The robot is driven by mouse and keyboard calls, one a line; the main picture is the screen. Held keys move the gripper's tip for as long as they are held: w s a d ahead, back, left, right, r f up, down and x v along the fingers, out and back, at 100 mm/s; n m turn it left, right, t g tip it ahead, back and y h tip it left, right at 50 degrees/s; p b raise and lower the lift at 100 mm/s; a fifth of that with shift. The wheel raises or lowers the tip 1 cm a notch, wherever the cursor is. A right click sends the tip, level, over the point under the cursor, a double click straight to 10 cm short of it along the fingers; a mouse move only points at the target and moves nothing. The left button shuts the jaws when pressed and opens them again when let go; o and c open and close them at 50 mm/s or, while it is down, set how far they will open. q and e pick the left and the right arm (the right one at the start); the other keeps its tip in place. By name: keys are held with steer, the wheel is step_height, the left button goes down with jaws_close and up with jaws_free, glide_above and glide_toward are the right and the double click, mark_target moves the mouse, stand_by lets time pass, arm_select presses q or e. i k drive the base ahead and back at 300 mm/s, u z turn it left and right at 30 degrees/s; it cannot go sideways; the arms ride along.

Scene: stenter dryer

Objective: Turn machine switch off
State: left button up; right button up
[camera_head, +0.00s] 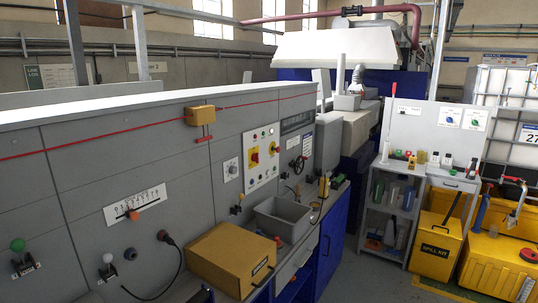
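The grey machine panel (130,150) runs along the left and middle of the view. A white control plate (261,178) on it carries a red-and-yellow rotary switch (254,159) and a second red-and-yellow control (274,148). A round dial or switch (231,169) sits on a small plate just left of it. The switch positions are too small to read. I cannot tell which control is the machine switch. Neither of my grippers is in view, and nothing covers the control plate.
A yellow-brown box (232,258) and a grey bin (283,218) stand on the ledge below the controls. A black handwheel (297,165) is right of the plate. A grey shelf cart (390,215) and yellow bins (437,250) stand at the right. Floor (365,280) is clear between.

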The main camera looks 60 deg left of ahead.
mark_target(254, 157)
steer(key=u, duration=0.45)
steer(key=i, duration=1.7)
steer(key=u, duration=1.75)
steer(key=i, duration=0.9)
steer(key=u, duration=0.95)
